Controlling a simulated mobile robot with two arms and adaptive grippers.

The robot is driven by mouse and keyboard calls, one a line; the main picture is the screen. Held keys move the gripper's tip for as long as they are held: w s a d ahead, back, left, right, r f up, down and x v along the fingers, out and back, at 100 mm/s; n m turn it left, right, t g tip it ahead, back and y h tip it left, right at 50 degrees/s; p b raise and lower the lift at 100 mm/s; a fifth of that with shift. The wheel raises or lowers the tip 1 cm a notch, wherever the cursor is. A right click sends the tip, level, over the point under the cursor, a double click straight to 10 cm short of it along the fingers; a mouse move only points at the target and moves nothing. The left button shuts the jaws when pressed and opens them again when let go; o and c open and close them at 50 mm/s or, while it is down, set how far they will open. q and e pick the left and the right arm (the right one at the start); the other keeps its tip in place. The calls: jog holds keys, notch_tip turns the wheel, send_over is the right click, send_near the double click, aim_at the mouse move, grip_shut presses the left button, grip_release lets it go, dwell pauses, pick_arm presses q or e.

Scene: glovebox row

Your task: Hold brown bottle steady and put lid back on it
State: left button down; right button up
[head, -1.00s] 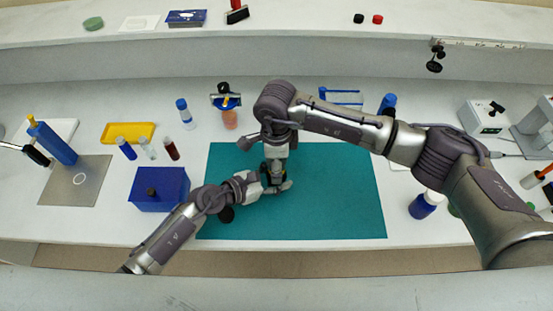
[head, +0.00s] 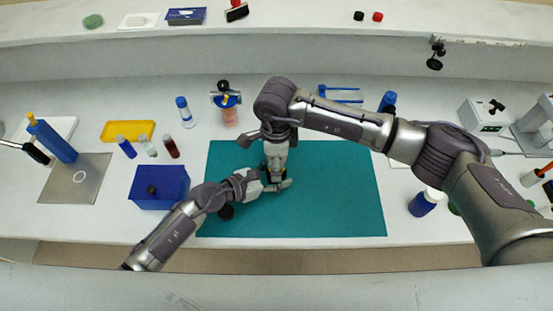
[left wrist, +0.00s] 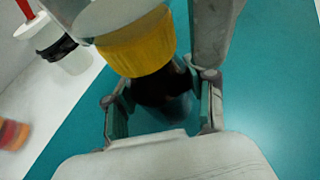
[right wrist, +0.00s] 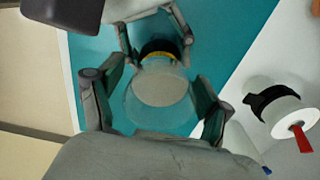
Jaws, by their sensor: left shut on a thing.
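My left gripper (head: 276,186) is low over the teal mat (head: 335,205), coming in from the left. It is shut on the dark brown bottle (left wrist: 165,92), which shows between its fingers in the left wrist view and is mostly hidden in the head view. A ridged yellow lid (left wrist: 143,46) with a pale, see-through top is right above the bottle. In the right wrist view the lid's round top (right wrist: 160,88) sits between the fingers of my right gripper (right wrist: 157,105), which points down from above. I cannot tell whether lid and bottle touch.
A blue box (head: 160,190) stands left of the mat, with several small vials behind it and a yellow tray (head: 128,131). A blue bottle with a white cap (head: 424,203) stands to the right. The mat's right half is clear.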

notch_tip(320, 180, up, 12)
dwell(0.6)
pick_arm(q)
jog(key=shift+c, duration=1.4)
grip_release()
jog(key=v, duration=1.2)
jog(key=shift+s+f, duration=0.1)
